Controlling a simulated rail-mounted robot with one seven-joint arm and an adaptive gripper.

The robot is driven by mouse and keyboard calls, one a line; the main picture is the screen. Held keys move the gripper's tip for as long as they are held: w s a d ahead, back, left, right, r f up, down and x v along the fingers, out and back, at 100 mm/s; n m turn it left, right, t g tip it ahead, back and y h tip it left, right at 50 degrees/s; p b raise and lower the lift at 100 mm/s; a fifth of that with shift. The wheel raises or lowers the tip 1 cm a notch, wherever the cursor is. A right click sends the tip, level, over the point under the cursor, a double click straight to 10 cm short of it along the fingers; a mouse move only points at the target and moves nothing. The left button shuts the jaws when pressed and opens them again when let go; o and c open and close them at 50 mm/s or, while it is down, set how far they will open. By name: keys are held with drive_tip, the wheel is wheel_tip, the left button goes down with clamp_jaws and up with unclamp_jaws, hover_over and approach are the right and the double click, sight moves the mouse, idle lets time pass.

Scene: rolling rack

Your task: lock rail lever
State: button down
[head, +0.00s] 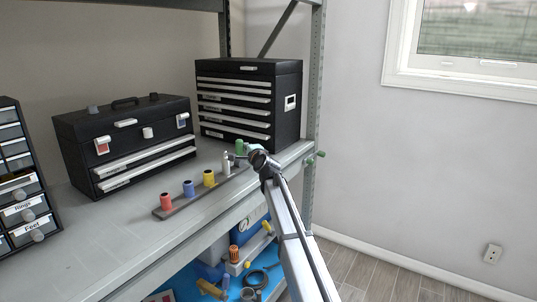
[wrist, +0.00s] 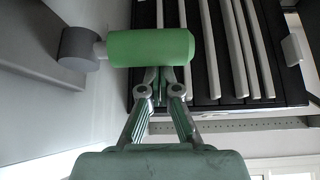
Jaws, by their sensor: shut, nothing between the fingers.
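A dark rail (head: 190,204) lies along the shelf with red (head: 166,201), blue (head: 189,188), yellow (head: 209,178), white (head: 226,164) and green (head: 239,146) upright handles. I cannot tell which one the task calls the lever. My gripper (head: 250,151) is at the far right end of the rail, just right of the green handle. In the wrist view the green handle (wrist: 150,47) joins a grey round base (wrist: 79,48). The gripper (wrist: 160,75) is shut and empty, its tips at the green handle's side; contact is unclear.
Two black tool chests (head: 128,136) (head: 262,68) stand behind the rail on the grey shelf (head: 95,240). A small drawer cabinet (head: 20,190) is at left. A blue lower shelf holds bottles and tools.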

drive_tip(key=shift+s+a+r, duration=0.15)
drive_tip(key=shift+s+a, duration=0.1)
drive_tip(key=shift+s, duration=0.05)
idle(0.6)
drive_tip(key=shift+w+d+b, duration=0.45)
drive_tip(key=shift+w+b, duration=0.05)
drive_tip(key=shift+b, duration=0.2)
drive_tip(key=shift+w+d+f+b, duration=0.2)
drive_tip(key=shift+w+d+b, duration=0.55)
drive_tip(key=shift+w+d, duration=0.25)
drive_tip(key=v, duration=1)
drive_tip(key=shift+s, duration=0.15)
drive_tip(key=shift+d, duration=0.1)
